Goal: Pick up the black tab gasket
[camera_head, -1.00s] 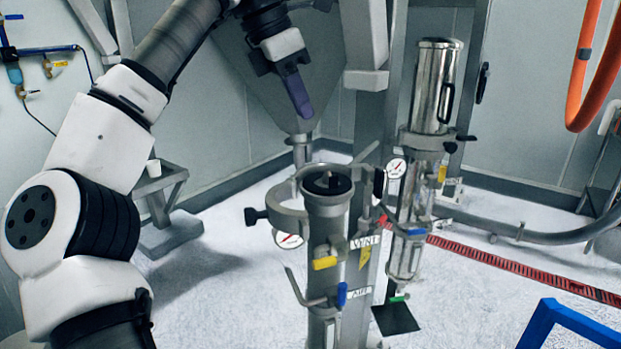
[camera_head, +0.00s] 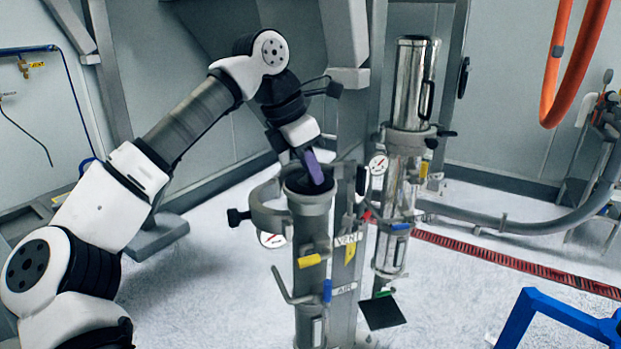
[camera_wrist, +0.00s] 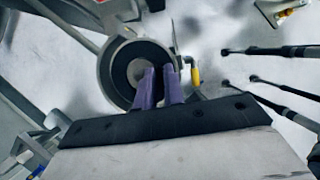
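The black tab gasket (camera_head: 295,184) appears as a dark ring on top of the grey upright pipe (camera_head: 310,225), partly hidden by my gripper. In the wrist view, the gasket (camera_wrist: 119,60) is a black ring around a paler grey middle, inside a grey clamp ring. My gripper (camera_head: 316,172) has purple fingers and points down at the pipe top. In the wrist view, the two fingers of my gripper (camera_wrist: 161,70) are apart, over the ring's right part. I cannot tell whether the tab lies between them or whether they touch it.
An open grey clamp (camera_head: 262,210) with a black knob surrounds the pipe top at left. A grey post stands just right of the pipe. A shiny metal cylinder (camera_head: 410,85) stands farther right and behind. A blue frame (camera_head: 560,320) is at the lower right.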

